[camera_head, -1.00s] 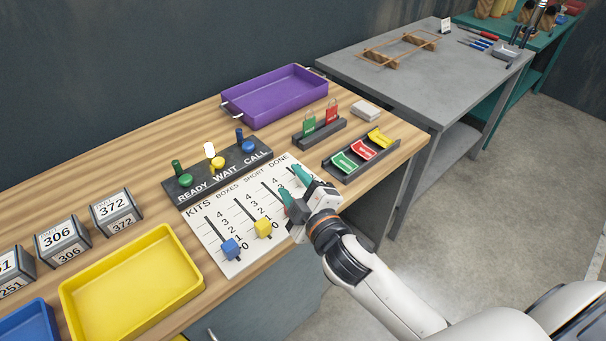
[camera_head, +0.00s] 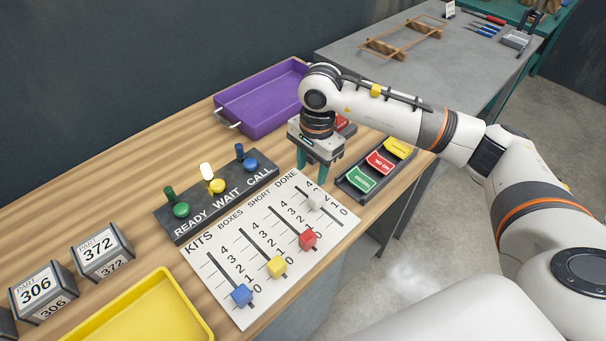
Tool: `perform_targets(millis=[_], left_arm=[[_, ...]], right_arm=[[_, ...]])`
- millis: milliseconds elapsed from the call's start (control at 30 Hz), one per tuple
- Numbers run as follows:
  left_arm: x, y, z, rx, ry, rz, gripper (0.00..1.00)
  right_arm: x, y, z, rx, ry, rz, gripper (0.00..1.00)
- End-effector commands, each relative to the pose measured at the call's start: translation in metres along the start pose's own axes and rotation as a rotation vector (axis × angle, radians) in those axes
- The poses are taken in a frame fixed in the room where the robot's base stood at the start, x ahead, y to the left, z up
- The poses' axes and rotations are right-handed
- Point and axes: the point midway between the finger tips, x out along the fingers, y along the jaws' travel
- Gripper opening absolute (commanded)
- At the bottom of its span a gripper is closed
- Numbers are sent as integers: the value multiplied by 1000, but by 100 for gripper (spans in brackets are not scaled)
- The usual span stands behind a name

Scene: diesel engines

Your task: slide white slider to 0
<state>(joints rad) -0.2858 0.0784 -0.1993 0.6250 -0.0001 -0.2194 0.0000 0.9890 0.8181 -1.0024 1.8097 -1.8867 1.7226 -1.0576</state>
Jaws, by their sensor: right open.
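The white slider (camera_head: 316,201) sits in the DONE track, the rightmost track of the white slider board (camera_head: 228,286). It stands above the 1 and 0 marks; the mark beside it is hard to read. My right gripper (camera_head: 312,170) points down, open and empty, just behind the white slider near the top end of the DONE track. Its teal fingers are apart, and contact with the slider cannot be told. My left gripper is not in view.
Red (camera_head: 308,239), yellow (camera_head: 277,266) and blue (camera_head: 242,295) sliders stand low in the other tracks. The READY/WAIT/CALL switch panel (camera_head: 222,204) lies behind the board. A dark tray (camera_head: 352,189) of coloured tags is right of the gripper; a purple tray (camera_head: 262,108) is behind.

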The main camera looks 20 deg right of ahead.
Motion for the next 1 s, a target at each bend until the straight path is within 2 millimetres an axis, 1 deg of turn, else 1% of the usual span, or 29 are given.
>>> perform_targets(millis=[33,100,167,267,300,400,500,567,633,800,867,1000], left_arm=[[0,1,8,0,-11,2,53],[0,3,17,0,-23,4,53],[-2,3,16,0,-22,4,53],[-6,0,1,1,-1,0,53],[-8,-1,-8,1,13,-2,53],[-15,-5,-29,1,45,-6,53],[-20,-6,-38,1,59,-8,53],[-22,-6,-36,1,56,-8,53],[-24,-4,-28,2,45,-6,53],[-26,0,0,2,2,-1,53],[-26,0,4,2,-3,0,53],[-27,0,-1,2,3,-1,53]], right_arm=[[-3,-2,9,2,-33,-13,47],[-3,-3,15,2,-56,-23,47],[1,-4,16,1,-61,-28,47],[14,-5,16,2,-58,-30,47],[21,-5,16,2,-57,-30,47],[41,-6,17,3,-55,-31,47],[62,-6,17,2,-54,-30,47],[74,-6,18,3,-54,-29,47],[86,-6,19,2,-55,-28,47],[107,-6,20,2,-54,-26,47],[111,-6,20,2,-54,-24,47],[116,-6,21,1,-55,-24,47]])
